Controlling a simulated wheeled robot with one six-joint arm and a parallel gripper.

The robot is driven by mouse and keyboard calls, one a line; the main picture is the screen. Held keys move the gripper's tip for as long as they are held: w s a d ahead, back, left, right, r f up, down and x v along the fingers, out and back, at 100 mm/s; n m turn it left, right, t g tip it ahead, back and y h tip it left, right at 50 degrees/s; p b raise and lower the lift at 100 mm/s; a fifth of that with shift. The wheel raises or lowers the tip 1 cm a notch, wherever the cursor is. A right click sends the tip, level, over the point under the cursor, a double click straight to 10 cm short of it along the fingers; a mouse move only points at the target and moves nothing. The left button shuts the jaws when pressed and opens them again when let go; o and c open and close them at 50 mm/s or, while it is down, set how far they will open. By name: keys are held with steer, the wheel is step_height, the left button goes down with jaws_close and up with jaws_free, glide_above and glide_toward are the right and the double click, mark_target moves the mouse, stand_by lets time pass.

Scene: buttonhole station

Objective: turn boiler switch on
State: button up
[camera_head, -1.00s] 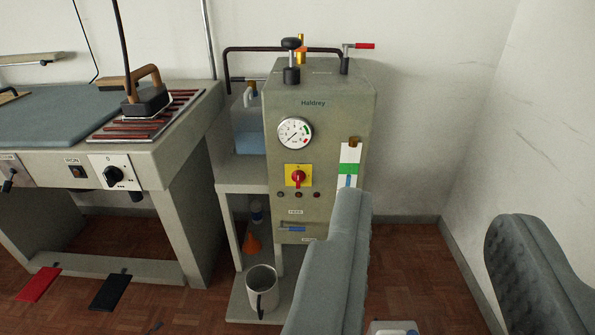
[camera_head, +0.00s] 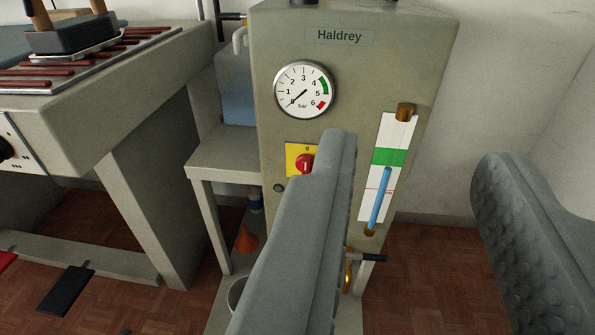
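The boiler (camera_head: 283,230) is a grey-green cabinet labelled "Haldrey" in the middle of the view. Its switch is a red rotary knob (camera_head: 304,164) on a yellow plate (camera_head: 292,152), below the pressure gauge. My left finger hides the right part of the plate and some of the knob. A "0" shows at the plate's top, and the knob's pale mark looks about upright. My gripper (camera_head: 418,150) is open and empty, its grey padded fingers wide apart. The left finger overlaps the boiler front in the picture; I cannot tell whether it touches. The right finger is over the wall side.
The round gauge (camera_head: 305,90) has its needle near 0. A sight glass (camera_head: 387,160) with blue liquid is right of the switch, with a black-handled valve (camera_head: 368,257) below. A shelf (camera_head: 228,155) and ironing table (camera_head: 120,95) stand left. Free floor lies right.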

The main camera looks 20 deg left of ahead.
steer(key=w+a+f+y, duration=0.1)
steer(key=w+a+f, duration=0.4)
steer(key=w+f, duration=0.5)
steer(key=n+y, duration=0.1)
glide_toward(305, 168)
steer(key=x, duration=0.8)
steer(key=shift+w, duration=0.25)
steer(key=shift+c, duration=0.2)
jaws_close()
